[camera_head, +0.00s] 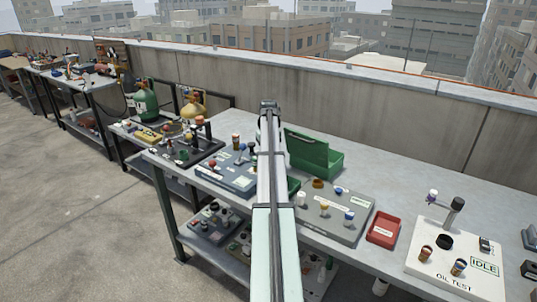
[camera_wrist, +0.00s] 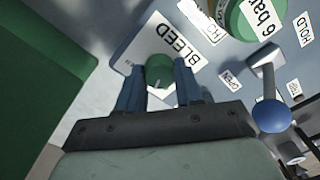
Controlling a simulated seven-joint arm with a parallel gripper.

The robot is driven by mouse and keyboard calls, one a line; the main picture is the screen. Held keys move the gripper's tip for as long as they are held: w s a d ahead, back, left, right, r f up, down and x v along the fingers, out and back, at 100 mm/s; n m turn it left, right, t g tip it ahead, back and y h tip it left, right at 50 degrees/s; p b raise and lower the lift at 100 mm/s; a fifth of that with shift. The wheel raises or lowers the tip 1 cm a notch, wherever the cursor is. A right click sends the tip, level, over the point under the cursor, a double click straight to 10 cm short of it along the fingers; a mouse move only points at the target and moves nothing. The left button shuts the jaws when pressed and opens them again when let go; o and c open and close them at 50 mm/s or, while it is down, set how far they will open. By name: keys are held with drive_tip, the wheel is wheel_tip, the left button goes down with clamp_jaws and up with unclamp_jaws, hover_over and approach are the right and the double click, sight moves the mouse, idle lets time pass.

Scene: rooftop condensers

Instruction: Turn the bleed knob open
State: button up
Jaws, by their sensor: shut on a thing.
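In the wrist view the green bleed knob (camera_wrist: 159,72) stands on a blue-grey panel beside a white plate lettered BLEED (camera_wrist: 176,42). A pale pointer mark shows on the knob's near side. My gripper (camera_wrist: 158,67) has its two blue fingers on either side of the knob and is shut on it. A small tag reading OPEN (camera_wrist: 229,79) lies to the right of the fingers. In the head view my arm reaches over the bench, and it hides the knob and most of my gripper.
A lever with a blue ball (camera_wrist: 270,115) stands close to the right of my gripper. A green gauge marked 6 bar (camera_wrist: 257,18) is beyond it. An open green case (camera_head: 318,155), a grey panel (camera_head: 335,222) and a red tray (camera_head: 383,229) stand on the bench nearby.

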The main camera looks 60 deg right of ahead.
drive_tip(key=m, duration=1.2)
drive_tip(key=shift+m, duration=0.3)
idle(0.4)
drive_tip(key=o, duration=1)
drive_tip(key=shift+o, duration=0.2)
wheel_tip(320, 180, up, 14)
drive_tip(key=shift+f, duration=0.1)
idle(0.4)
